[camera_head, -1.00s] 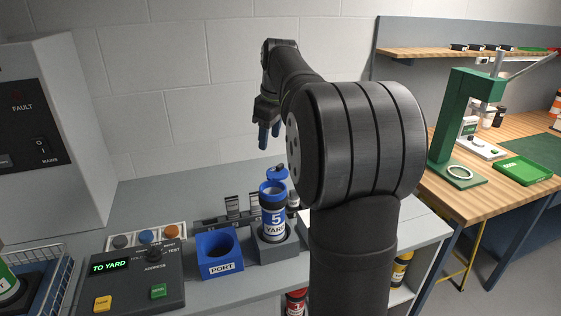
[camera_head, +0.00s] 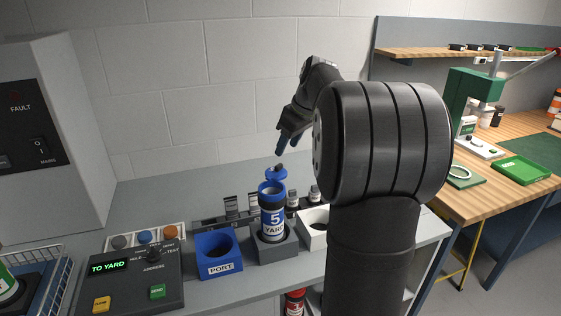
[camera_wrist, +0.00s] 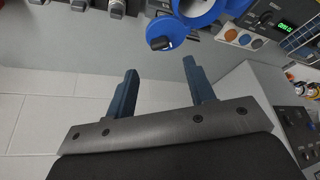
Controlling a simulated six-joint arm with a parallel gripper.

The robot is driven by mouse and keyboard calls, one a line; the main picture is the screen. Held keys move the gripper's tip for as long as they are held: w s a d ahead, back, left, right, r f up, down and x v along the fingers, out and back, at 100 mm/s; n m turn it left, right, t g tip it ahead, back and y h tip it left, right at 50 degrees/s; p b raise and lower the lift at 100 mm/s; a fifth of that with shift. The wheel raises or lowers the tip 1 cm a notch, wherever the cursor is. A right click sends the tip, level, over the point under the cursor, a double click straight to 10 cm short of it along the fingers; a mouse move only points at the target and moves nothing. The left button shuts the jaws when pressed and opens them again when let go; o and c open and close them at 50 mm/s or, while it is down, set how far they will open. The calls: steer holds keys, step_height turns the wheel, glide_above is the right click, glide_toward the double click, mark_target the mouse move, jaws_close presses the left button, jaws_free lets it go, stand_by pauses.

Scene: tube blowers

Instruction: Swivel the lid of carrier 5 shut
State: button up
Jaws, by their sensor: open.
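Carrier 5 (camera_head: 272,222) stands upright in a grey holder, with a blue collar, a dark body and a "5 YARD" label. Its blue lid (camera_head: 277,175) is swung out to the back of the open mouth and has a dark knob on top. In the wrist view the lid (camera_wrist: 161,31) sits beside the blue ring of the carrier (camera_wrist: 196,12). My gripper (camera_head: 284,150) is open and empty, above and behind the lid in the head view. In the wrist view its two blue fingers (camera_wrist: 160,82) are spread, and the lid lies beyond them, apart from both.
A blue PORT holder (camera_head: 219,257) stands left of the carrier, and a white holder (camera_head: 313,228) to its right. A control box (camera_head: 130,275) reading "TO YARD" is farther left. Grey posts on a rail (camera_head: 231,205) stand behind. The wall (camera_head: 200,90) is at the back.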

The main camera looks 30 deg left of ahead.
mark_target(279, 164)
steer(key=x, duration=0.7)
steer(key=shift+a+f, duration=0.1)
steer(key=c, duration=1)
